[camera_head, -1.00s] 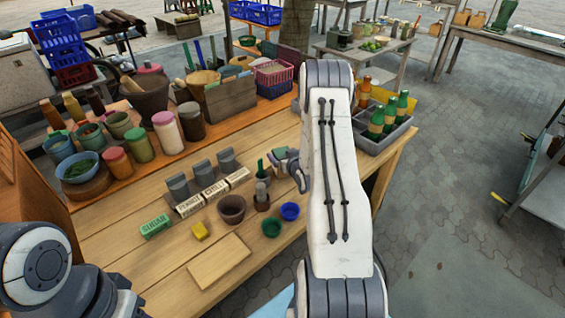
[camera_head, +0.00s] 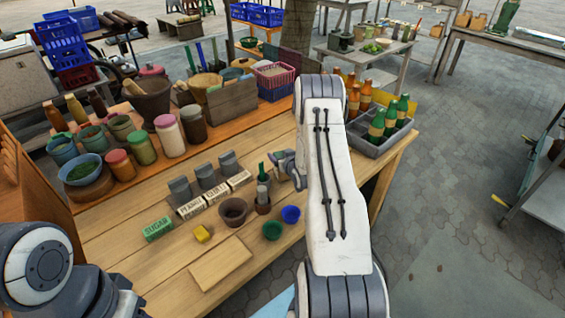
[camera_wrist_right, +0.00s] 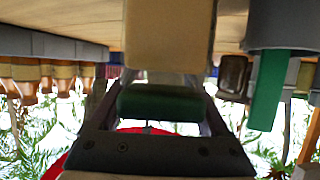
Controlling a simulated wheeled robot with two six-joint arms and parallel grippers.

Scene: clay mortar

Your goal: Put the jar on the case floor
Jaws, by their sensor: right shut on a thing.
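My right gripper (camera_wrist_right: 160,110) is shut on the jar (camera_wrist_right: 168,40), a beige body with a dark green lid between my fingers. In the wrist view, which appears upside down, the jar's beige part is close to the wooden tabletop; I cannot tell if it touches. In the head view my right gripper (camera_head: 287,167) is beside the pot with the green-handled tool, and my arm hides most of the jar. A grey divided case (camera_head: 382,143) with green and orange bottles stands at the table's right end, partly behind my arm. My left gripper is out of view.
A pot with a green-handled tool (camera_head: 263,200) stands close by my right gripper. Labelled blocks (camera_head: 191,208), a brown bowl (camera_head: 233,211), and green (camera_head: 272,230) and blue (camera_head: 291,214) cups are nearby. Several lidded jars (camera_head: 168,135) stand on the back shelf.

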